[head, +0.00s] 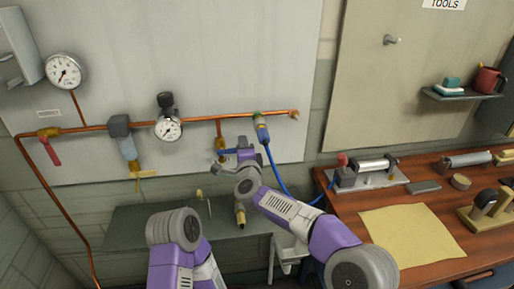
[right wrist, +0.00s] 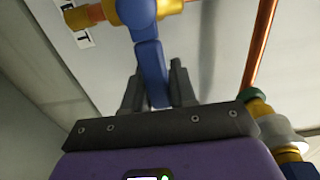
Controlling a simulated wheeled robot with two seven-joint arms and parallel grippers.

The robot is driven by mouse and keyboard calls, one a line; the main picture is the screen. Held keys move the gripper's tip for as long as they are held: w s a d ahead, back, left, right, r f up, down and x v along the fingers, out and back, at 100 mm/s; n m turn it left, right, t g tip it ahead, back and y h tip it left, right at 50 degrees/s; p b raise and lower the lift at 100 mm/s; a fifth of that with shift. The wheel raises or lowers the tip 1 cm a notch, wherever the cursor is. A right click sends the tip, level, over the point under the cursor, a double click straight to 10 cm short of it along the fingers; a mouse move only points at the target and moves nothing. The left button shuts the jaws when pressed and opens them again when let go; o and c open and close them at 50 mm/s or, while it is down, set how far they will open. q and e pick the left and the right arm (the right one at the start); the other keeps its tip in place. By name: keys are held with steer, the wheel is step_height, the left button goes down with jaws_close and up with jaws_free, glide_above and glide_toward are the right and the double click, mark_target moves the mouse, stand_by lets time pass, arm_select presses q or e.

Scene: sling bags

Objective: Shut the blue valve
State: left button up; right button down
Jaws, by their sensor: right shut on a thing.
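The blue valve sits on a short copper branch below the main pipe, and its blue handle shows at the tip of my right gripper in the head view (head: 228,151). In the right wrist view the blue lever (right wrist: 151,65) extends from a blue hub on a brass body (right wrist: 88,15). My right gripper (right wrist: 156,88) has its two dark fingers on either side of the lever, shut on it. In the head view the right gripper (head: 222,158) partly hides the valve. My left arm shows at the bottom, but its gripper is not in view.
The copper pipe (head: 192,121) carries a red-handled valve (head: 51,150), a grey-blue filter unit (head: 127,147) and a gauge (head: 168,129). A blue hose (head: 273,165) hangs right of my gripper from a coupling (head: 262,133). A wooden bench (head: 425,195) stands at the right.

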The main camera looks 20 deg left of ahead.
stand_by(0.3)
steer(key=c, duration=1)
jaws_free()
steer(key=shift+a, duration=0.1)
steer(key=v, duration=0.7)
steer(key=shift+s, duration=0.25)
steer(key=shift+f, duration=0.1)
